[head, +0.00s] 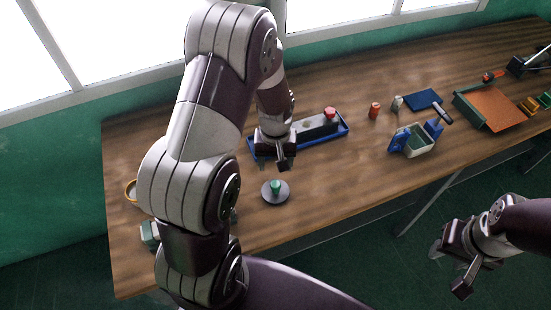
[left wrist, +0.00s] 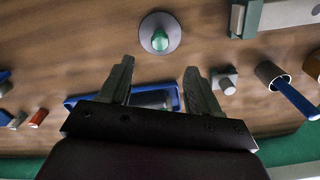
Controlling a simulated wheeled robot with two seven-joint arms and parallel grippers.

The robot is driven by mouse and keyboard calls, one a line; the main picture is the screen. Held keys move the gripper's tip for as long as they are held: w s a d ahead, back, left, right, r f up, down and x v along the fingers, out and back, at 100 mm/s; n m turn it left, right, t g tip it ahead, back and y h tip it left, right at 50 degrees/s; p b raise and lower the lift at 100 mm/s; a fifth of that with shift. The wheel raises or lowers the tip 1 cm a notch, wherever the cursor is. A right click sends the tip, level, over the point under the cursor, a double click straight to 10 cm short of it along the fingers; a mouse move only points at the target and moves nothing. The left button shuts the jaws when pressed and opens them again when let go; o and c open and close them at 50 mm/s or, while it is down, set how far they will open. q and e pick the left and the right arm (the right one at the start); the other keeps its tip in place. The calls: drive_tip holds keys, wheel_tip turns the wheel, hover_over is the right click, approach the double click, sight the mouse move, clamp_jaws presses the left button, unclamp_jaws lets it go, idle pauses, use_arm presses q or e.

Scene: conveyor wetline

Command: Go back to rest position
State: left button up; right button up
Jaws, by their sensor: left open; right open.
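My left gripper (head: 284,163) hangs above the wooden table, in front of the left part of a blue tray (head: 341,127). In the left wrist view my left gripper (left wrist: 159,72) has its fingers apart with nothing between them. The blue tray (left wrist: 70,101) is partly hidden behind the fingers and palm there. My right gripper (head: 452,272) is open and empty, off the table's front edge, above the dark floor.
The wooden table (head: 340,190) runs below the windows. A red-topped piece (head: 330,114) stands at the blue tray. A red-orange cylinder (head: 374,110), a blue-and-white container (head: 417,143), a blue panel (head: 422,99) and an orange-surfaced tray (head: 495,108) lie to the right. My left arm hides the table's left part.

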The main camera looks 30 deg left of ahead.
use_arm(q)
drive_tip(key=shift+r, duration=1.1)
